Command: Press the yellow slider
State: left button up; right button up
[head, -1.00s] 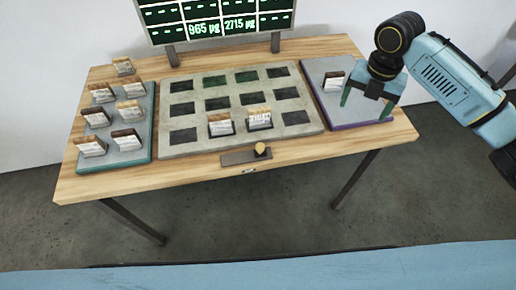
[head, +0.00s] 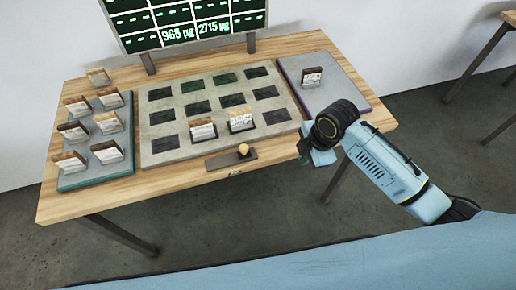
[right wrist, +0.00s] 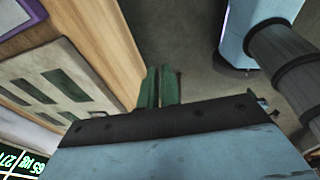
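The yellow slider (head: 244,150) is a small rounded yellow knob on a narrow grey-brown plate (head: 219,162) at the table's front edge. It shows in the head view. My right gripper (head: 303,155) is to the right of the knob, near the table's front right edge, apart from it. In the right wrist view its two green fingers (right wrist: 159,86) are close together with nothing seen between them. The knob is not made out in that view. My left gripper is in neither view.
A grey board (head: 150,153) with dark recesses holds two cards behind the slider. A teal-edged tray (head: 100,172) with several cards is at left. A purple-edged tray (head: 345,97) with one card (head: 312,77) is at right. A screen (head: 190,20) stands behind.

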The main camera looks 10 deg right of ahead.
jog(key=s+f+m, duration=0.2)
jog(key=f, duration=0.1)
jog(key=s+f+m, duration=0.5)
jog(key=f+m, duration=0.1)
jog(key=shift+s+a+f+t, duration=0.2)
jog(key=shift+f+t, duration=0.2)
grip_shut()
jog(key=s+d+f+m+h, duration=0.1)
jog(key=s+d+f+m, duration=0.15)
jog(key=s+f, duration=0.35)
jog(key=s+d+f+m, duration=0.2)
jog(key=s+f+m, duration=0.1)
jog(key=f, duration=0.6)
jog(key=s+f+m, duration=0.1)
jog(key=s+f, duration=0.2)
jog(key=s, duration=0.4)
jog(key=s+f+m+g, duration=0.1)
jog(key=s+f, duration=0.3)
jog(key=s, duration=0.3)
jog(key=s+d+f+m, duration=0.1)
jog(key=s+f, duration=0.2)
jog(key=s, duration=0.4)
jog(key=shift+f+h, duration=0.2)
jog(key=shift+h, duration=0.2)
jog(key=shift+s, duration=0.15)
